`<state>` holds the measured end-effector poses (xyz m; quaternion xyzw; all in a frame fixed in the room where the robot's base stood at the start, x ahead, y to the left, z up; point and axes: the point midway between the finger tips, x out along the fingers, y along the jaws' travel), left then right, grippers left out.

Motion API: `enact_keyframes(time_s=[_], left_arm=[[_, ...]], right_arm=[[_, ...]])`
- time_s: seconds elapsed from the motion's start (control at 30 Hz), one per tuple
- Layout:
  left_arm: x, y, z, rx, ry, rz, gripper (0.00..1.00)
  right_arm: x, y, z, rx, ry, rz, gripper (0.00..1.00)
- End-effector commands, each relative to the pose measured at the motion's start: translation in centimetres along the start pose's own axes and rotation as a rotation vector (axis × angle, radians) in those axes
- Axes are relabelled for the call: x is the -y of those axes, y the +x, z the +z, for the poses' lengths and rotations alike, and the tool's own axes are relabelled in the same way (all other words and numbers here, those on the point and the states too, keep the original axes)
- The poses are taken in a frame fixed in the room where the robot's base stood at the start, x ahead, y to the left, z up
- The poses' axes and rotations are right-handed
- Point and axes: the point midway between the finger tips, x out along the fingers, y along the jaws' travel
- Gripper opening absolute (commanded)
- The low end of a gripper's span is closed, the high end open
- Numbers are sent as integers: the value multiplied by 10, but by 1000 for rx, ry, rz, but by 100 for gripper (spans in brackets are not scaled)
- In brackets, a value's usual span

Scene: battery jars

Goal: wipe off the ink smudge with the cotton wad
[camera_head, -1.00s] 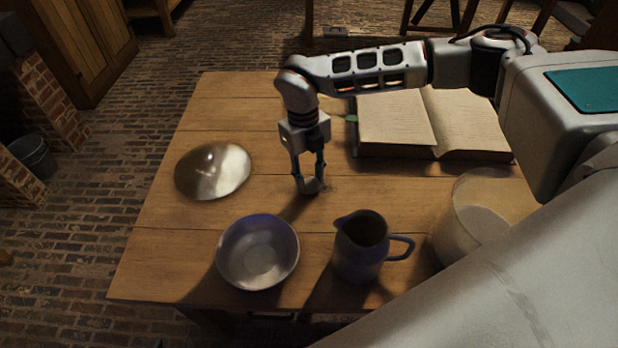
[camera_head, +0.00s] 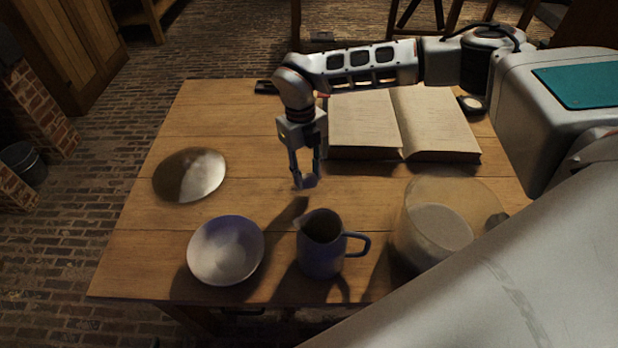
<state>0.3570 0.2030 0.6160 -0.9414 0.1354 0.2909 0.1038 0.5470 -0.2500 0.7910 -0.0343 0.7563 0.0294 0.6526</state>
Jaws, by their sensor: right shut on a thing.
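My right gripper (camera_head: 305,181) comes in from the right and points down over the middle of the table, in front of the open book and behind the jug. It is shut on a small greyish thing at its fingertips, likely the cotton wad, mostly hidden by the fingers. The fingertips look close to the tabletop; I cannot tell whether the wad touches it. I cannot make out the ink smudge clearly; the gripper and its shadow darken the wood there. My left gripper is not in view.
On the wooden table (camera_head: 150,248) stand a bowl (camera_head: 225,250), a dark jug (camera_head: 322,250), a large glass jar (camera_head: 440,225), a shiny domed disc (camera_head: 190,175) and an open book (camera_head: 365,125). A small round object (camera_head: 472,104) lies right of the book.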

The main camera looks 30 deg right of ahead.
Motion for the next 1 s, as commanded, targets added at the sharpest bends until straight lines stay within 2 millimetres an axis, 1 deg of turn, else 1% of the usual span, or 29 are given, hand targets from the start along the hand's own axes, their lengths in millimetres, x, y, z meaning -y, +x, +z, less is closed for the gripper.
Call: enact_keyframes(time_s=[0.03, 0.1, 0.27, 0.53, 0.7, 1.0], left_arm=[[1, -3, -6, -3, -2, 0, 40], [1, -6, -7, -3, -5, 1, 40], [2, -11, -14, -5, -6, 1, 40], [5, -19, -32, -13, -5, 0, 40], [5, -21, -37, -18, -6, -1, 40], [5, -21, -37, -18, -5, -2, 40]], right_arm=[[-1, -7, -2, 0, 0, -1, 9], [-1, -14, -2, 0, 0, -1, 9], [-1, -28, -2, 0, 1, -1, 9], [-2, -51, -3, -1, 4, 0, 9], [-2, -54, -4, -4, 5, 1, 9], [-3, -53, -3, -4, 5, 1, 9]])
